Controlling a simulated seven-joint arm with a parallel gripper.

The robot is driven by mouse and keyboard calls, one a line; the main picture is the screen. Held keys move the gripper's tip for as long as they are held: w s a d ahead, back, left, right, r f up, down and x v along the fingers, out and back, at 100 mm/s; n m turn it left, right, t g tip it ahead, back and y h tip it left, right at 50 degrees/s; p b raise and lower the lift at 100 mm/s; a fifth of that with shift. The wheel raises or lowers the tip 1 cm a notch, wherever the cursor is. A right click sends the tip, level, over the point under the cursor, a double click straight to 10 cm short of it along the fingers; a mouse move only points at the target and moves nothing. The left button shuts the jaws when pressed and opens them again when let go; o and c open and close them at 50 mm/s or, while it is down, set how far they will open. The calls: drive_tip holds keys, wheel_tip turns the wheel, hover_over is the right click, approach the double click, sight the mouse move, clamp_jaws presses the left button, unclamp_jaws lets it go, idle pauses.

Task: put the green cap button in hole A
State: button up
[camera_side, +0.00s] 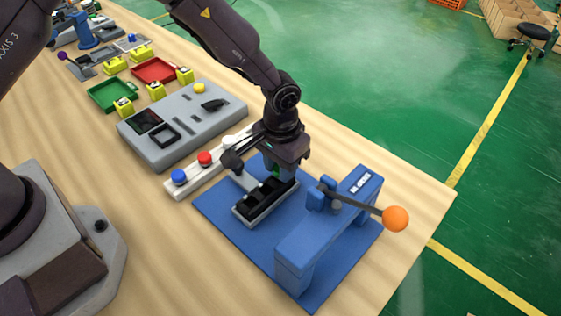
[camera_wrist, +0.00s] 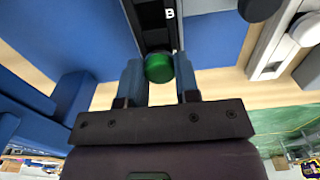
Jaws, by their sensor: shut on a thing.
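The green cap button (camera_wrist: 158,68) sits between the two blue fingers of my gripper (camera_wrist: 159,80), which is shut on it. In the side view a sliver of green shows below my gripper (camera_side: 272,172). The black and grey holder block (camera_side: 257,219) with dark holes lies on the blue base, under and just in front of my gripper. In the wrist view the letter B shows on the black holder (camera_wrist: 157,35) beyond the cap. The letter A is not visible, and I cannot tell whether the cap touches a hole.
A blue press (camera_side: 295,250) with an orange-balled lever (camera_side: 396,218) stands right of the holder on the blue base (camera_side: 222,208). A white strip with blue (camera_side: 179,177) and red (camera_side: 205,158) buttons lies to the left. A grey console (camera_side: 180,125) stands behind it.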

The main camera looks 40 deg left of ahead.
drive_tip(key=shift+f, duration=0.2)
idle(0.3)
drive_tip(key=o, duration=1.4)
drive_tip(key=shift+o, duration=0.2)
drive_tip(key=shift+r, duration=0.1)
drive_tip(key=shift+r, duration=3.4)
